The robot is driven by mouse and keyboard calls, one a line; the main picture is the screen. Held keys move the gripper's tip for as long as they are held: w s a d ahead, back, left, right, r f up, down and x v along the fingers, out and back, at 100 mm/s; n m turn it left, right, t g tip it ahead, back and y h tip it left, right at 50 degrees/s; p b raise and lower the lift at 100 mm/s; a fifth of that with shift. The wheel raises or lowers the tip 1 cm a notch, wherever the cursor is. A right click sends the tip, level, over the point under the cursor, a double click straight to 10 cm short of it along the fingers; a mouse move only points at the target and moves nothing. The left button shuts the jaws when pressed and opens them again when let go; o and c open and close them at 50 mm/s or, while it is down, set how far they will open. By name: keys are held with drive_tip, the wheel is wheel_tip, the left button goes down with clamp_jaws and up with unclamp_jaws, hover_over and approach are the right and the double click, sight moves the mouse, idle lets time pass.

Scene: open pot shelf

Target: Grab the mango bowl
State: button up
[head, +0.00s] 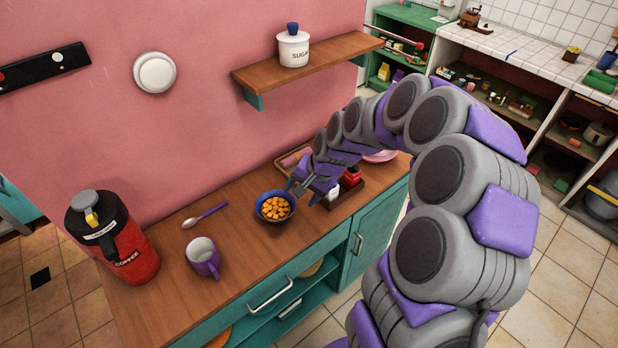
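The mango bowl (262,212) is a small blue bowl filled with orange mango cubes. It stands upright on the wooden counter, near the middle of the head view. My gripper (299,189) reaches in from the right, with its fingertips close to the bowl's upper right rim. I cannot tell whether the fingertips touch the rim or have it between them. The fingers are small in this view, and their opening is not clear.
A shelf (310,65) with a sugar jar (293,48) hangs above.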

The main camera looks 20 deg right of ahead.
drive_tip(key=w+d+m, duration=0.1)
drive_tip(key=w+d, duration=0.1)
drive_tip(key=b, duration=0.2)
approach(286, 213)
drive_tip(key=x, duration=0.8)
drive_tip(key=shift+w+a+f, duration=0.1)
drive_tip(key=shift+w, duration=0.1)
idle(0.3)
drive_tip(key=shift+s, duration=0.1)
clamp_jaws()
idle(0.4)
